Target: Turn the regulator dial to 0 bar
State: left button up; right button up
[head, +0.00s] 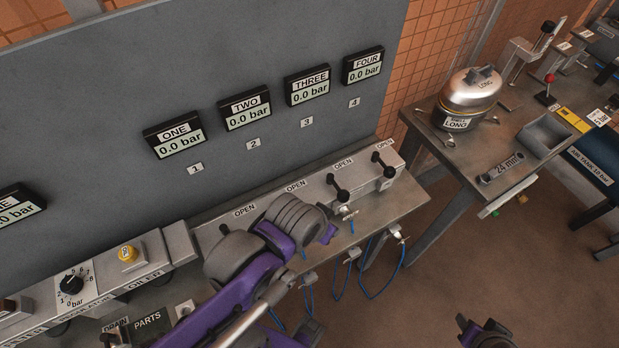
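The regulator dial (71,284) is a black knob on a white numbered scale marked in bar, on the sloping panel at the lower left. Its pointer is too small to read. My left arm's purple and dark grey end (328,235) is over the middle bench, well to the right of the dial and apart from it. Its fingers cannot be made out clearly. Part of my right arm's end (484,334) shows at the bottom edge, over the floor, far from the dial; its fingers are not clear either.
A yellow oiler knob (127,253) sits right of the dial. Black levers (340,188) labelled OPEN stand along the middle bench. Displays ONE (174,135) to FOUR on the wall read 0.0 bar. A steel tank (470,90) stands on the right table. Blue hoses hang below the bench.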

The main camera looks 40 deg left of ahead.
aim_at(72, 284)
jog(key=k, duration=0.35)
jog(key=k+u, duration=0.1)
jog(key=u, duration=3.15)
